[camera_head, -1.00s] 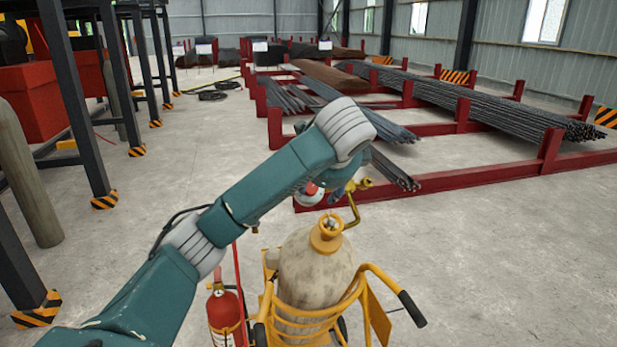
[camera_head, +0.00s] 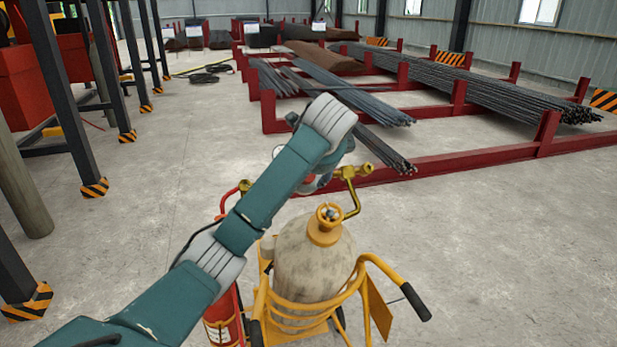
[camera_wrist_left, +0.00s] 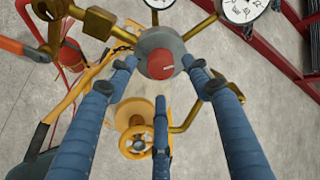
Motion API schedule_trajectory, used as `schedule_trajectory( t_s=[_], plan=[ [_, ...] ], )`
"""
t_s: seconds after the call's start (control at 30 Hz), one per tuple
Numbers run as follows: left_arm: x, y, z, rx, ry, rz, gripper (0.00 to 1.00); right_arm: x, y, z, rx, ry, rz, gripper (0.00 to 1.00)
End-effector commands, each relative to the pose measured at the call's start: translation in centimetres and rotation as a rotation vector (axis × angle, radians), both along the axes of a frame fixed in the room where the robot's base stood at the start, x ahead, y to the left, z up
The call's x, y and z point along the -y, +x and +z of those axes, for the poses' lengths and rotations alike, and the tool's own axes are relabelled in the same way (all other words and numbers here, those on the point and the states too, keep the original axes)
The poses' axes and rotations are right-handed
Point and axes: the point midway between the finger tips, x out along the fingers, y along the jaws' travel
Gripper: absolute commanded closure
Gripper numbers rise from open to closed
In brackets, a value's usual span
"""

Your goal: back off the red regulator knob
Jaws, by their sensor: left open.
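The red regulator knob (camera_wrist_left: 162,64) sits in a grey round body on a brass regulator in the left wrist view. My left gripper (camera_wrist_left: 160,78) is open, its blue fingers spread around the knob, with visible gaps beside the red face. Whether any finger touches the grey body is unclear. Two white dial gauges (camera_wrist_left: 241,8) show at the top edge. In the head view my left arm hides the knob and most of the gripper; the brass regulator fitting (camera_head: 350,172) shows above the cylinder (camera_head: 312,268). My right gripper is not in view.
The cylinder stands in a yellow trolley (camera_head: 372,300) with black handles. A red fire extinguisher (camera_head: 222,325) is beside it. Red racks (camera_head: 455,175) with rebar bundles lie behind. Black steel posts (camera_head: 62,95) stand at left. Floor on the right is clear.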

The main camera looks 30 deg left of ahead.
Motion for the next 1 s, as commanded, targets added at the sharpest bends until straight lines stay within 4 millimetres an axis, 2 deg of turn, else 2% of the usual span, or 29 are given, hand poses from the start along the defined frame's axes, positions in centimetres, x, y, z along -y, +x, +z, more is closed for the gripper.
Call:
schedule_trajectory(
  t_s=[0.03, 0.23, 0.37, 0.6, 0.67, 0.83, 1.0],
  plan=[
    [-0.5, 0.4, -0.1, -0.003, 0.0, 0.002, 0.5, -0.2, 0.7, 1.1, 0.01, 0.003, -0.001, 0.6],
    [-1.6, 1.6, -1.9, 0.0, -0.001, 0.001, 0.5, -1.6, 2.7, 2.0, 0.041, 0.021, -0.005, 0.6],
    [-1.8, 1.9, -2.3, 0.003, 0.0, 0.001, 0.5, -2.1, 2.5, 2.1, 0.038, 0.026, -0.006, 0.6],
    [-1.9, 2.0, -2.4, 0.004, 0.0, 0.001, 0.5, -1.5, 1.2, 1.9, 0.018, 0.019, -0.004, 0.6],
    [-1.9, 2.0, -2.4, 0.004, 0.0, 0.001, 0.58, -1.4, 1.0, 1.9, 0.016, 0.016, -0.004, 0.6],
    [-1.9, 2.0, -2.4, 0.004, 0.0, 0.001, 0.92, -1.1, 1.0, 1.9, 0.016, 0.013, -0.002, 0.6],
    [-1.9, 2.0, -2.4, 0.006, -0.001, 0.002, 0.94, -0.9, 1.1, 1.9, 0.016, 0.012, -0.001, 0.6]
  ],
)
